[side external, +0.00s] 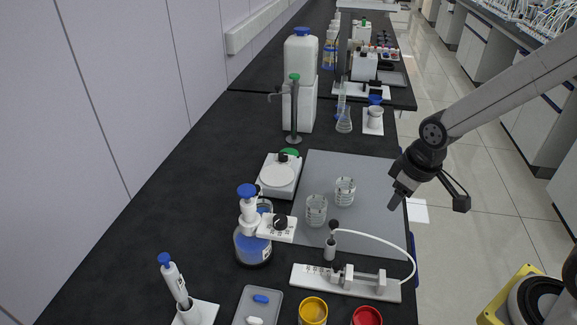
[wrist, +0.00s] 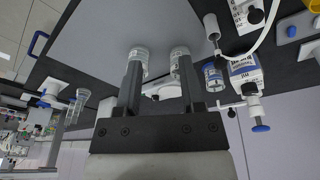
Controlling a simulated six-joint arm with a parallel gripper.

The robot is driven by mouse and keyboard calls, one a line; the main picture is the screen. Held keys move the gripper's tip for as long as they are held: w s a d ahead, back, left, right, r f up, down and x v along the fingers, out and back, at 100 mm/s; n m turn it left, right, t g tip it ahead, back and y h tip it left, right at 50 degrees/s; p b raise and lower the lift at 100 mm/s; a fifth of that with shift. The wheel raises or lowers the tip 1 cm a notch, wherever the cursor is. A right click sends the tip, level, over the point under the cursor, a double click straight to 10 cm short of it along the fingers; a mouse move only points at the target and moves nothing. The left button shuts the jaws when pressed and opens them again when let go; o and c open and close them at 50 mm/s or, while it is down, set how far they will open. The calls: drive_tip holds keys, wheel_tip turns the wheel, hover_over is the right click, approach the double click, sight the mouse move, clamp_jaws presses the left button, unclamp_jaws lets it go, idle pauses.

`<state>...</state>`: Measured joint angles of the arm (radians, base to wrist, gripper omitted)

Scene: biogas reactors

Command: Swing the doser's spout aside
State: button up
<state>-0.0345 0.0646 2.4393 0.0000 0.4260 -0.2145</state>
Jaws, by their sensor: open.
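The doser (side external: 249,208) is a white bottle-top dispenser with a blue cap. It stands upright on a bottle of blue liquid (side external: 253,248) at the left of the bench. It also shows in the wrist view (wrist: 251,101), at the right. A white piece with a black knob (side external: 277,228) reaches right from beside it; I cannot tell if this is the spout. My gripper (side external: 396,203) is open and empty, above the right edge of the grey mat, well right of the doser. In the wrist view its fingers (wrist: 159,75) are apart, with nothing between them.
Two glass beakers (side external: 316,211) stand on the grey mat (side external: 370,170) between my gripper and the doser. A white balance (side external: 279,176) is behind the doser. A white rig with a tube (side external: 345,283) lies in front. The mat's back part is clear.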

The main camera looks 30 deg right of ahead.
drive_tip(key=w+a+r+n, duration=0.2)
drive_tip(key=w+a+n, duration=0.2)
drive_tip(key=w+n, duration=0.4)
wheel_tip(320, 180, up, 4)
drive_tip(key=n+g, duration=0.2)
drive_tip(key=n, duration=1.9)
hover_over(256, 185)
drive_tip(key=d, duration=0.1)
drive_tip(key=shift+s+r, duration=0.1)
drive_tip(key=shift+a+n, duration=0.5)
drive_tip(key=shift+n, duration=0.1)
drive_tip(key=shift+f, duration=4.35)
drive_tip(key=shift+w+a, duration=0.25)
drive_tip(key=shift+a, duration=0.05)
